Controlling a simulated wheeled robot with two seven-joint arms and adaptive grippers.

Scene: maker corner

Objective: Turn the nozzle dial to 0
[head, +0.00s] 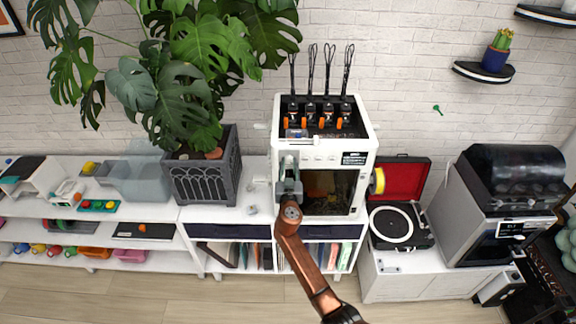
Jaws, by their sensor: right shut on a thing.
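The white 3D printer (366,134) stands on the white shelf unit, with a row of small controls along the upper edge of its front. My right gripper (289,162) is at the left end of that row, in front of the panel. It is shut on the nozzle dial there, which my fingers hide, so I cannot read its setting. My right arm comes up from the bottom and covers the left edge of the printer's window (330,190). My left gripper is not in view.
Several black-and-orange parts with black loops top the printer. A plant in a dark planter (205,180) stands close on the left. A yellow spool (378,181) is at the printer's right side, near a record player (398,226). A grey machine (470,225) stands further right.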

